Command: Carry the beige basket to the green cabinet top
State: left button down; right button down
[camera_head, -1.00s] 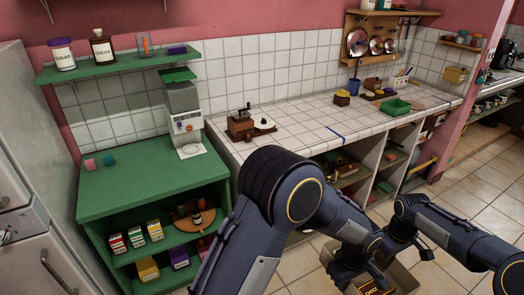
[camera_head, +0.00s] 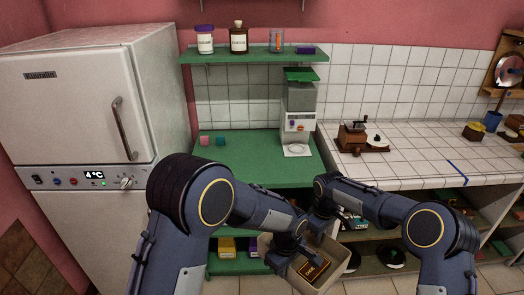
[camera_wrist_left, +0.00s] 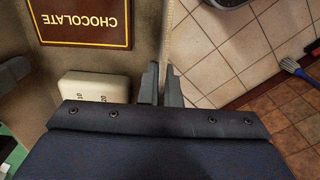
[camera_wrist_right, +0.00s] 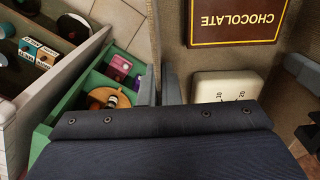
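The beige basket (camera_head: 338,268) is in front of me, low before the green cabinet and partly hidden by my arms. A brown chocolate box (camera_head: 312,268) lies in it, beside a white object with numbers (camera_wrist_left: 95,87). My left gripper (camera_wrist_left: 163,72) is shut on one basket wall. My right gripper (camera_wrist_right: 160,80) is shut on the opposite wall. The basket looks about level, held between both. The green cabinet top (camera_head: 250,150) is ahead, beyond my arms.
A green shelf (camera_head: 255,54) hangs above. A fridge (camera_head: 90,100) stands left, a tiled counter (camera_head: 420,150) right.

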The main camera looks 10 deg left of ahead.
aim_at(255, 152)
jog(key=i+j, duration=0.4)
jog(key=i, duration=0.2)
jog(key=i+j+u, duration=0.15)
jog(key=i+j, duration=0.3)
jog(key=i, duration=0.15)
jog(key=i+j, duration=0.1)
jog(key=i, duration=0.3)
jog(key=i+j, duration=0.15)
jog(key=i, duration=0.3)
